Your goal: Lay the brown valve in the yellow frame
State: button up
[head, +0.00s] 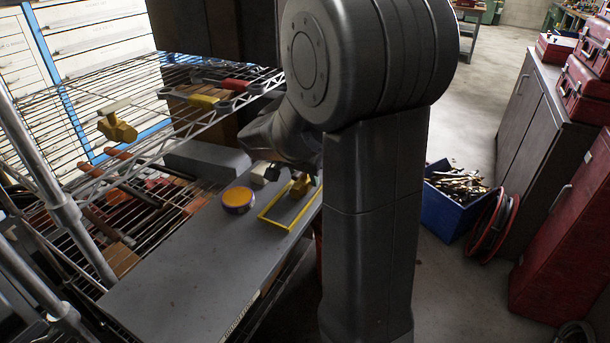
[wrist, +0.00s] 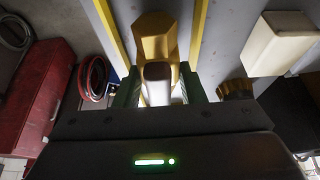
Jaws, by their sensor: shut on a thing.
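The brown valve (wrist: 155,40), brassy with a pale lever, is held between the fingers of my gripper (wrist: 160,90) in the wrist view. The same valve (head: 301,187) shows small beside my arm in the head view. The yellow frame (head: 275,223) lies on the grey board; its two long bars (wrist: 198,35) run on either side of the valve in the wrist view. The valve is over or within the frame's far part; I cannot tell whether it touches the board. My arm hides most of the gripper in the head view.
A round orange-topped tin (head: 238,198) lies left of the frame. A white block (wrist: 281,43) and a dark ribbed brown part (wrist: 237,88) are close to the gripper's right. Another yellow valve (head: 117,127) is on the wire shelf (head: 165,95). The board's near part is clear.

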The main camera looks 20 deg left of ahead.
jog(key=shift+f, duration=0.1)
jog(key=o, duration=1.3)
jog(key=p+v, duration=0.1)
jog(key=v, duration=1.3)
jog(key=shift+w, duration=0.1)
jog(key=b+x, duration=0.1)
jog(key=x, duration=1.2)
jog(key=shift+f, duration=0.4)
jog(key=shift+r, duration=0.1)
